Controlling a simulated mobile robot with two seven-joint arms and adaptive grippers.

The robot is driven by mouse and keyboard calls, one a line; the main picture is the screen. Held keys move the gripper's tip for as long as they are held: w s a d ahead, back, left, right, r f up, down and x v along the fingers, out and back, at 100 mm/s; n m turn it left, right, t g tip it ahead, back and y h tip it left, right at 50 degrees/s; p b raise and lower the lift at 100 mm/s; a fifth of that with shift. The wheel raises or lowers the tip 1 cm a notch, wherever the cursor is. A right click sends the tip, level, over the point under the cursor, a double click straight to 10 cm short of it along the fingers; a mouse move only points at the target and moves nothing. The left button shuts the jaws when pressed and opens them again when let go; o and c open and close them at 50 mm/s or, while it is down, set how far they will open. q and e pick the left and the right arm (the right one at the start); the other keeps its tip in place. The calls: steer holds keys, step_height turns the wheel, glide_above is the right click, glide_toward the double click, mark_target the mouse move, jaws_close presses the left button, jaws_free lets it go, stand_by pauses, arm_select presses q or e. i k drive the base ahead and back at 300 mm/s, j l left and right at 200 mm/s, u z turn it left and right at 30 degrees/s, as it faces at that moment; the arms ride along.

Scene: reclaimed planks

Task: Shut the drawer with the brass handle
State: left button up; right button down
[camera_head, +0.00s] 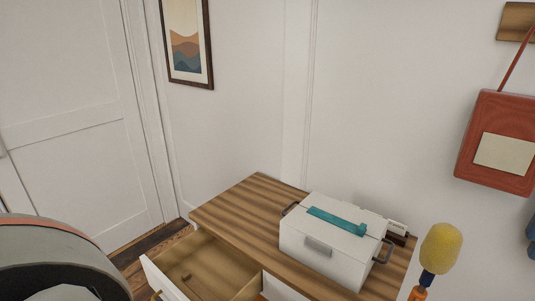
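A drawer (205,266) stands pulled out from the left part of a wood-topped cabinet (245,205). Its inside is wooden, and a small brown item (186,277) seems to lie in it. The front panel is white. A bit of a brass-coloured handle (156,295) shows on it at the bottom edge of the picture; the rest of the front is cut off. Neither of my grippers can be made out in the head view, so I see no contact with the drawer.
A white box (322,250) with a teal strip and dark side handles stands on the cabinet top. A yellow-headed object (440,248) rises at the right. A grey rounded shape (50,262) fills the lower left. A red bag-like item (497,143) hangs on the wall.

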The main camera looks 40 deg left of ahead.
mark_target(228, 275)
steer(key=u, duration=2.05)
